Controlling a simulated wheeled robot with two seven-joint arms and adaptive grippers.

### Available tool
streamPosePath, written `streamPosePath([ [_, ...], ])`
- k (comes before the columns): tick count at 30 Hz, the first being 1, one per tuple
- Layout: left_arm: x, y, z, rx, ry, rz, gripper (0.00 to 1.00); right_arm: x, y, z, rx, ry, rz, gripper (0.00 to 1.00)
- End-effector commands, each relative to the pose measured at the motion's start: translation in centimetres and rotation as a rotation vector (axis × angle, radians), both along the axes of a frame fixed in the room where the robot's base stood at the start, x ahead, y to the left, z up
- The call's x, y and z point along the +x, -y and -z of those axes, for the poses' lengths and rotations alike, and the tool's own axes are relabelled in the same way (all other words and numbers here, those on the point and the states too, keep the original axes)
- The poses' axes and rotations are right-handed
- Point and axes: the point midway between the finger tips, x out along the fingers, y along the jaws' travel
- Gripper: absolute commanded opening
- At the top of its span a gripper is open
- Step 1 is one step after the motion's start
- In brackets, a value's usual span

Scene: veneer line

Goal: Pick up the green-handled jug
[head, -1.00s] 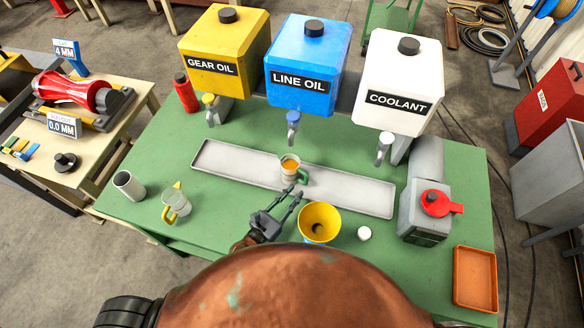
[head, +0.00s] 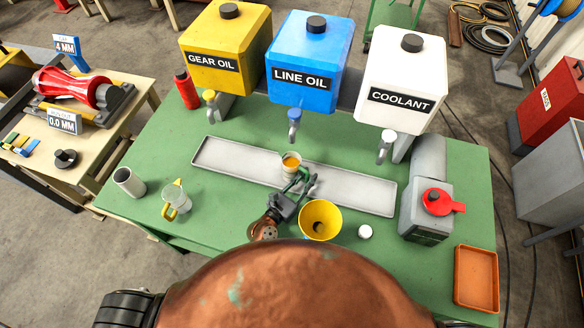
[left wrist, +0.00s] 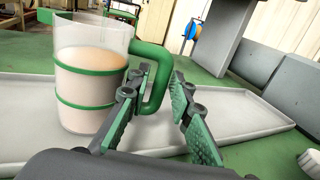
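The green-handled jug (head: 291,163) stands upright on the long grey tray, below the blue LINE OIL tank, with amber liquid inside. In the left wrist view the clear jug (left wrist: 88,95) shows green bands and a green handle facing my gripper. My left gripper (head: 300,180) is at the handle side of the jug. In the left wrist view its two fingers (left wrist: 158,100) are apart, with the outer part of the handle between them. The near finger overlaps the handle's lower end; I cannot tell whether it touches. My right gripper is not in view.
A yellow funnel (head: 320,219) stands close right of my left gripper, with a small white cap (head: 365,231) beside it. A yellow-handled jug (head: 176,196) and a grey cup (head: 129,182) stand at left. Tank taps hang above the tray (head: 352,192).

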Motion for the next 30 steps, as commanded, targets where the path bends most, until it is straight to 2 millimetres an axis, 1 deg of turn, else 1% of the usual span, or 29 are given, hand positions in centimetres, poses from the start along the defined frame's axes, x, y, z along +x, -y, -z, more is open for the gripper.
streamPosePath([
  [2, -0.02, -0.02, 0.00, 0.000, 0.000, 0.000, 0.20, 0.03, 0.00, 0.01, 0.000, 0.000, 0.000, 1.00],
  [9, -0.04, -0.04, 0.00, 0.000, 0.000, 0.000, 0.03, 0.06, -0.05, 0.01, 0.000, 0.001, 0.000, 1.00],
  [11, -0.04, -0.04, 0.00, 0.000, 0.000, 0.000, 0.00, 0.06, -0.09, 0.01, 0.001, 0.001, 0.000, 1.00],
  [21, -0.04, -0.05, 0.00, 0.000, 0.000, -0.001, 0.00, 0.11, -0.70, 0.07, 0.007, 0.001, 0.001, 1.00],
  [30, 0.00, -0.04, -0.14, -0.001, 0.003, -0.001, 0.00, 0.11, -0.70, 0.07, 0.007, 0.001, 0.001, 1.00],
])
